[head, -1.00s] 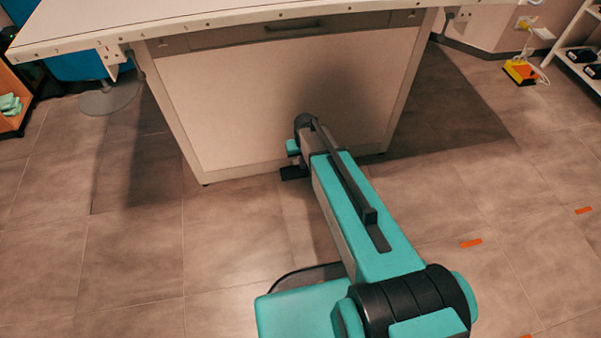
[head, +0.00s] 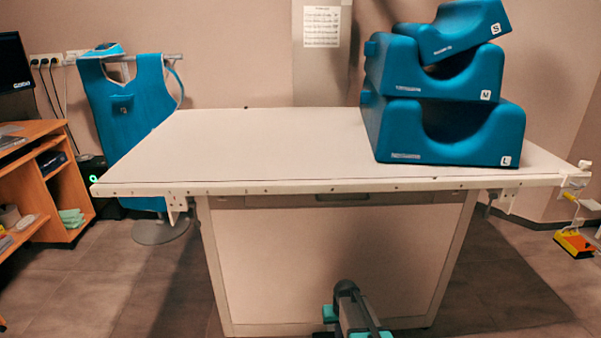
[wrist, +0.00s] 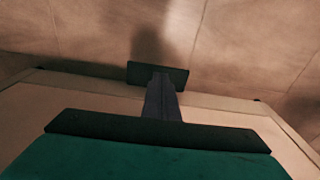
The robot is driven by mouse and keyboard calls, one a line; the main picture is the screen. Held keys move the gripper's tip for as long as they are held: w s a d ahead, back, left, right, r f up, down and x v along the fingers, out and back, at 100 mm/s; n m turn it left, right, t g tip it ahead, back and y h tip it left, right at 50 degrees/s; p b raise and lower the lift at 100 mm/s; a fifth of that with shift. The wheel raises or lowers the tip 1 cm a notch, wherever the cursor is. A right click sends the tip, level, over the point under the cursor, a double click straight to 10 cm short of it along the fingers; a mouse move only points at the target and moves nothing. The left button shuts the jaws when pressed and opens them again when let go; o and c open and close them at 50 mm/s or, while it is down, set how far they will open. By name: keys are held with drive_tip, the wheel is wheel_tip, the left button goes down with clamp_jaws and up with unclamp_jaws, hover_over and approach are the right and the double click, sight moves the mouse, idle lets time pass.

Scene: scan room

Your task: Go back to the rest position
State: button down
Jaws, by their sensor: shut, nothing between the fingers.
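My gripper (wrist: 158,78) shows in the wrist view, its fingers together and empty, pointing away from the teal wrist body at the bottom. Floor tiles and a cream panel lie beyond it. In the head view only the upper end of my arm shows at the bottom centre, low in front of the table's cabinet (head: 310,260). The fingertips are hidden or out of frame there.
The white table top (head: 240,150) overhangs above my arm. Stacked blue cushions (head: 440,140) stand on its right. A blue apron (head: 128,105) hangs at left, beside a wooden shelf (head: 50,190). A yellow-orange pedal (head: 574,243) lies on the right floor.

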drive_tip(key=s+r+g+p, duration=0.2)
drive_tip(key=s+r+p, duration=0.2)
drive_tip(key=s+p, duration=0.3)
drive_tip(key=s+r+g+p, duration=0.2)
drive_tip(key=s+r+p, duration=0.2)
drive_tip(key=s, duration=1.4)
drive_tip(key=s+r+g+p, duration=0.2)
drive_tip(key=s+r+p, duration=0.2)
drive_tip(key=s+p, duration=0.6)
drive_tip(key=shift+s+r+g, duration=0.15)
drive_tip(key=shift+s+g, duration=0.15)
drive_tip(key=shift+s, duration=1.2)
drive_tip(key=shift+d, duration=0.1)
